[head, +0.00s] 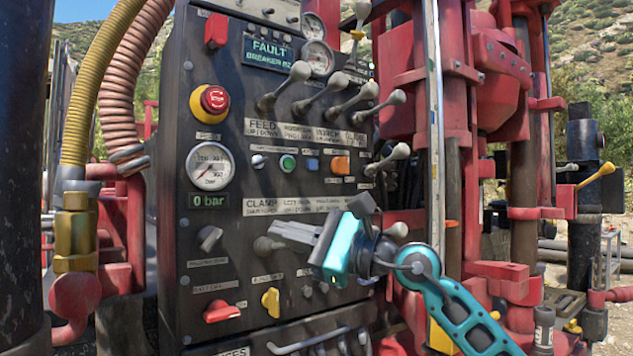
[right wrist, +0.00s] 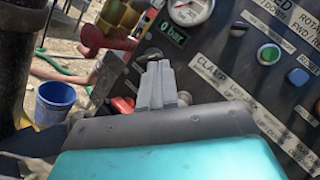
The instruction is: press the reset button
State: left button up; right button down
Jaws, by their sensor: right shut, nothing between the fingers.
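A row of small controls sits mid-panel in the head view: a green button (head: 288,163), a blue button (head: 313,164) and an orange switch (head: 341,165). The green button (right wrist: 268,54) and blue button (right wrist: 298,76) also show at the right of the right wrist view. The small label by the blue one seems to read RESET, but I cannot be certain. My right gripper (head: 272,232) is shut and empty in front of the panel, below these buttons. Its fingertips (right wrist: 155,62) point toward the panel's lower left part. My left gripper is not in view.
The black control panel (head: 232,275) carries a red emergency stop (head: 214,99), a gauge (head: 211,166) reading 0 bar and a FAULT display (head: 268,53). Several levers (head: 300,72) stick out above and right of the buttons. A blue bucket (right wrist: 55,103) stands on the ground.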

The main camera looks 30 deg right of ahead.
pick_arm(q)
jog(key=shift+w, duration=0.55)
pick_arm(e)
jog(key=s+d+r+n+t+h, duration=0.1)
jog(key=d+r+h, duration=0.4)
jog(key=d, duration=0.2)
jog(key=s+d+r+n+t+h, duration=0.1)
jog(key=d+r+h, duration=0.4)
jog(key=d, duration=0.3)
jog(key=shift+d+r+t+h, duration=0.15)
jog(key=shift+d+t+h, duration=0.15)
jog(key=shift+h, duration=0.3)
jog(key=p, duration=0.3)
send_near(316, 169)
jog(key=w, duration=0.6)
jog(key=shift+a+r, duration=0.15)
jog(key=shift+a, duration=0.15)
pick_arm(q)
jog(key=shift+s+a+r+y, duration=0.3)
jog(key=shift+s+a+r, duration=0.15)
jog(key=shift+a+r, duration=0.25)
pick_arm(e)
jog(key=shift+w, duration=0.45)
